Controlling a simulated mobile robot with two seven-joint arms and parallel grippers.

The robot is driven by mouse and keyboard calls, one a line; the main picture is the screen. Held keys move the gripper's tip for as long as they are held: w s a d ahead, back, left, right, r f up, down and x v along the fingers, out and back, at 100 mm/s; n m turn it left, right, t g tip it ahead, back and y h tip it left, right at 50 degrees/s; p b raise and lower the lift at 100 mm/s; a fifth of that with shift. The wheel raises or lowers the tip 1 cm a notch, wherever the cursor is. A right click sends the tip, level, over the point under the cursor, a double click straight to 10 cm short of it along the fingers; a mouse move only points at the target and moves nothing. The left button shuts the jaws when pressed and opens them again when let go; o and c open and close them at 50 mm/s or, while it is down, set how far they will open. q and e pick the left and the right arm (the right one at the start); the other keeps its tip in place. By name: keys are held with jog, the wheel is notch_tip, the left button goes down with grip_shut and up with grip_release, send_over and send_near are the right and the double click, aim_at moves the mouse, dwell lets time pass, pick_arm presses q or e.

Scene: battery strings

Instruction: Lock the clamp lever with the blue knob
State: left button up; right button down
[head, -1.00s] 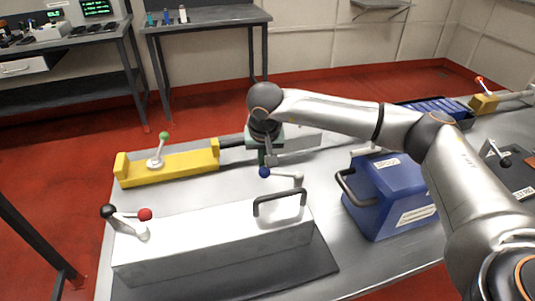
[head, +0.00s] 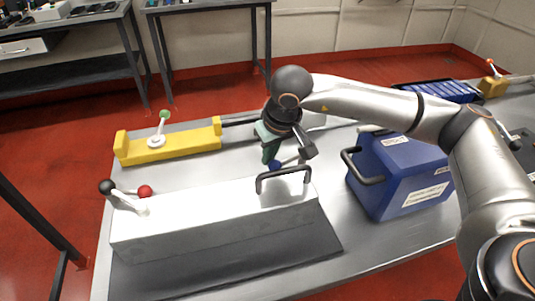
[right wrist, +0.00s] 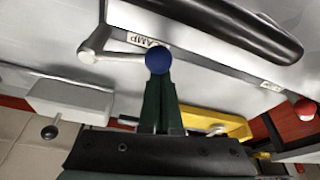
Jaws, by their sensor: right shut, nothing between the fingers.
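The blue knob (head: 275,165) shows beside the far right end of the white box, partly hidden by my right gripper (head: 269,156). In the right wrist view the blue knob (right wrist: 158,61) sits at the end of a pale clamp lever (right wrist: 115,54), which runs left to its pivot. A label ending in "AMP" lies beside the lever. My right gripper (right wrist: 160,88) is shut and empty, its dark green fingers together. Their tips are right at the knob; I cannot tell whether they touch it. My left gripper is not in view.
The white box (head: 215,225) has a black handle (head: 284,175) close to my right gripper. Levers with red (head: 145,191) and black (head: 106,187) knobs stand at its left end. A yellow fixture (head: 185,146) lies behind. A blue case (head: 400,175) stands right.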

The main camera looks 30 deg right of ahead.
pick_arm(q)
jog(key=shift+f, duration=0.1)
pick_arm(e)
jog(key=shift+s+f, duration=0.3)
jog(key=shift+s, duration=0.15)
jog(key=shift+r, duration=0.35)
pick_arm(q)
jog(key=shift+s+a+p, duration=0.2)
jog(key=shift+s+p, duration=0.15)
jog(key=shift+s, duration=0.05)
pick_arm(e)
jog(key=v, duration=1.2)
jog(key=shift+w, duration=0.25)
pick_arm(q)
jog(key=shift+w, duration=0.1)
pick_arm(e)
jog(key=shift+r, duration=0.2)
